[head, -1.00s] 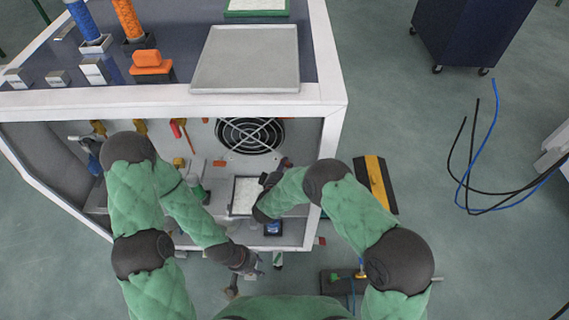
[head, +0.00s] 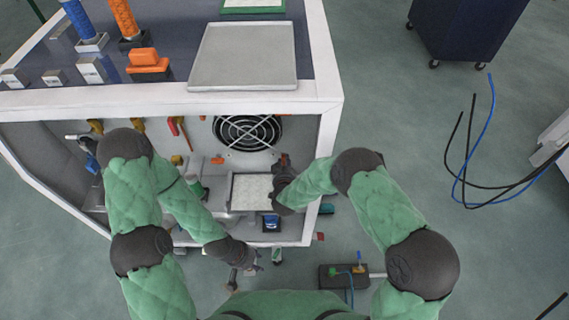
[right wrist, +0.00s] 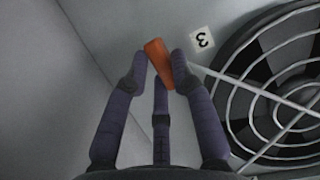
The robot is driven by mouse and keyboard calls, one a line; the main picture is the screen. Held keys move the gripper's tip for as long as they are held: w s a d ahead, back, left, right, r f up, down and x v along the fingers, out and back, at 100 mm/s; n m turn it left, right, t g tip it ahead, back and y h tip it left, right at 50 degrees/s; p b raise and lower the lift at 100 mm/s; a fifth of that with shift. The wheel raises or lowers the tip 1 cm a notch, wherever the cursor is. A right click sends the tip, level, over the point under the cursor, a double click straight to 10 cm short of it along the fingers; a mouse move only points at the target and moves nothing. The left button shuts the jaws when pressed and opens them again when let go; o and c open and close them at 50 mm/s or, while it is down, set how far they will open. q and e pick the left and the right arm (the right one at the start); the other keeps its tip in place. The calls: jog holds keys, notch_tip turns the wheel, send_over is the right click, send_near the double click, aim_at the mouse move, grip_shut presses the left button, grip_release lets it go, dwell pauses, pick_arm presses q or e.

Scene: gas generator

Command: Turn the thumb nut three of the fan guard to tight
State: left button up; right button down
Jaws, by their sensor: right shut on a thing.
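The orange thumb nut three (right wrist: 155,58) shows in the right wrist view beside a white label with a 3 (right wrist: 201,39). My right gripper (right wrist: 160,70) is shut on it, with fingertips on both sides and a third finger below. The fan guard (right wrist: 285,95) is a round wire grille right of the nut. It also shows in the head view (head: 247,132). There my right gripper (head: 284,163) is at the guard's lower right and hides the nut. My left gripper (head: 247,268) hangs low, in front of the cabinet and away from the guard; its finger opening is unclear.
Other orange parts sit at the guard's lower left (head: 218,160) and upper right. A white-topped panel (head: 251,190) lies below the fan inside the cabinet. A grey wall (right wrist: 45,90) runs close left of my right fingers. A grey tray (head: 245,60) lies on top.

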jog(key=shift+f, duration=0.1)
dwell(0.3)
jog(key=c, duration=1)
grip_release()
jog(key=shift+c, duration=0.2)
jog(key=v, duration=1.2)
jog(key=shift+d, duration=0.2)
